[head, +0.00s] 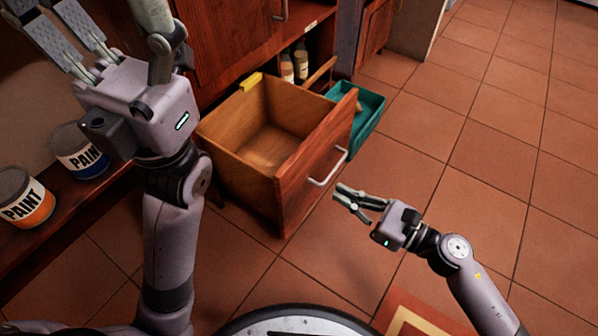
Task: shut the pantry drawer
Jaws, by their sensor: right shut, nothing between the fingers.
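The pantry drawer (310,172) is pulled far out of the dark wood cabinet. Its box is empty, and its red-brown front has a silver bar handle (330,168). A yellow piece (251,81) sits on the far left corner of its rim. My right gripper (344,200) is shut and empty, in front of the drawer, just below and right of the handle and apart from it. My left gripper (100,28) is raised at the upper left, with its fingers spread and nothing seen between them. The top edge cuts off its fingertips.
A teal bin (362,122) stands just beyond the drawer front. Bottles (294,65) stand in the open shelf behind. Two paint cans, one blue-labelled (80,152) and one orange-labelled (24,198), sit on a ledge at left. The tiled floor (470,150) at right is clear.

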